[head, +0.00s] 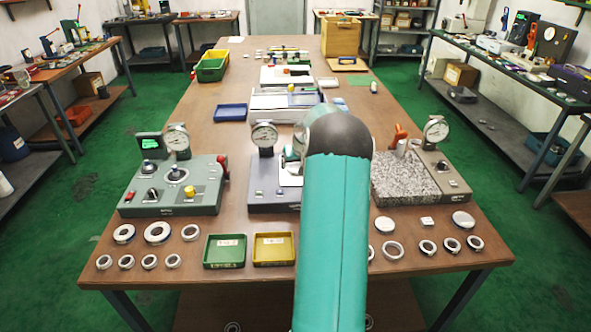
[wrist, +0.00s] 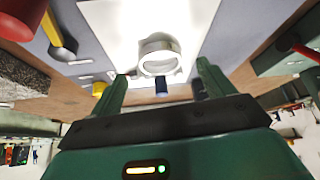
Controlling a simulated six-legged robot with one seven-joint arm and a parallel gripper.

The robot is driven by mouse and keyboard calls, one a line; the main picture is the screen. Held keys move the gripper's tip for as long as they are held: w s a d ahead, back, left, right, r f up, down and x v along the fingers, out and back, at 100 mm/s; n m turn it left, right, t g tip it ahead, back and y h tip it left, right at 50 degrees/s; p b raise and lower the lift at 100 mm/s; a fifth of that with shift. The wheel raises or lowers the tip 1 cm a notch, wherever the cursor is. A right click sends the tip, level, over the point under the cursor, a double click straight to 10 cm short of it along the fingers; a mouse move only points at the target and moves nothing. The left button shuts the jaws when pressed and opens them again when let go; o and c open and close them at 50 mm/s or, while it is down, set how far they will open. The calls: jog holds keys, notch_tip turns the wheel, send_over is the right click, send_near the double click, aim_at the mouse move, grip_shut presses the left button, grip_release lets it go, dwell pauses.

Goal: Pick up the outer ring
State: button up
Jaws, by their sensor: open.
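A pale metallic ring (wrist: 158,56) lies on a white plate (wrist: 112,30) in the wrist view. It looks like the outer ring on the plate of the middle gauge station (head: 268,190). My gripper (wrist: 161,74) is open, with one green finger on each side of the ring as the picture shows it. The gap between the fingers holds nothing gripped, and I cannot tell how far the fingertips are from the ring. In the head view my teal arm hides the ring and most of the gripper.
Dial gauge stations stand left (head: 178,185) and right (head: 425,172) of the middle one. Several loose rings (head: 158,232) lie along the front edge. A green tray (head: 225,250) and a yellow tray (head: 273,249) sit there too. A blue tray (head: 230,112) lies behind.

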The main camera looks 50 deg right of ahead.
aim_at(295, 169)
jog(key=x, duration=0.2)
jog(key=shift+w+d+f, duration=0.1)
jog(key=shift+w+f, duration=0.1)
jog(key=shift+f, duration=0.15)
jog(key=c, duration=1.2)
jog(key=shift+r, duration=0.15)
